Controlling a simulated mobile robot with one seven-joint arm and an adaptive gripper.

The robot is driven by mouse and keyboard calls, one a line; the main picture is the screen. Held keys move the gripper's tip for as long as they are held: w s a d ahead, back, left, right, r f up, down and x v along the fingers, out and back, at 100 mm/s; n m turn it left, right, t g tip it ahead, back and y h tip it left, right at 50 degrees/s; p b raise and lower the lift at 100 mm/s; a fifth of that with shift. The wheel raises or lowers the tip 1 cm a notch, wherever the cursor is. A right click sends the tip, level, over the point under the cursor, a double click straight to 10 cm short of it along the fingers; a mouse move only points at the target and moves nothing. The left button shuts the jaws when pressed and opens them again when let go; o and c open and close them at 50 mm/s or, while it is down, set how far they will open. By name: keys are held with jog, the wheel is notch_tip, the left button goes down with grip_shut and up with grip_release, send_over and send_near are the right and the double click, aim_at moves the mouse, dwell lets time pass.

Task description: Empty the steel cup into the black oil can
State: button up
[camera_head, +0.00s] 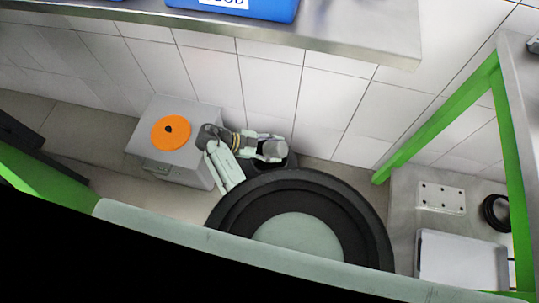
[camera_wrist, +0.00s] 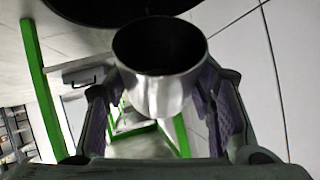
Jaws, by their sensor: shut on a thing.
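The steel cup (camera_wrist: 165,97) is between the two fingers of my gripper (camera_wrist: 162,110) in the wrist view. My gripper is shut on it. The cup's round mouth shows with a dark inside; whether anything is in it I cannot tell. In the head view the cup (camera_head: 274,149) is a small grey shape at the end of my gripper (camera_head: 262,148). A black container (camera_head: 289,161), seemingly the oil can, is mostly hidden below and beside the gripper and cup. Its opening is not clearly seen, and I cannot tell whether the cup touches it.
A grey box (camera_head: 190,165) with an orange disc (camera_head: 171,132) on top stands left of the gripper. A tiled wall (camera_head: 300,95) is close behind. A steel shelf (camera_head: 345,32) with a blue bin (camera_head: 240,8) is above. A green frame (camera_head: 440,120) stands right.

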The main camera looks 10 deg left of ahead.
jog(key=d+r+y+p, duration=0.1)
jog(key=p, duration=0.1)
jog(key=d+r+y+p, duration=0.1)
jog(key=y+p, duration=0.1)
jog(key=shift+s+m+p, duration=0.2)
jog(key=shift+m+p, duration=0.1)
jog(key=shift+m, duration=0.1)
jog(key=f+y, duration=0.1)
jog(key=f+y+p, duration=0.1)
jog(key=shift+w+d+g+y, duration=0.1)
jog(key=shift+d+g+y, duration=0.2)
jog(key=shift+f, duration=0.15)
jog(key=shift+d+f+m+y+p, duration=0.1)
jog(key=shift+d+m+y+p, duration=0.3)
jog(key=shift+y, duration=0.2)
jog(key=shift+d+f+y, duration=0.25)
jog(key=shift+f+y, duration=0.15)
jog(key=shift+y, duration=0.5)
jog(key=d+f+m+y+b, duration=0.2)
jog(key=d+f+y+b, duration=0.5)
jog(key=y+b, duration=0.4)
jog(key=d+y, duration=0.1)
jog(key=y, duration=0.3)
jog(key=shift+d+f+m+t+y, duration=0.15)
jog(key=shift+d+m+t+y, duration=0.15)
jog(key=shift+t, duration=0.1)
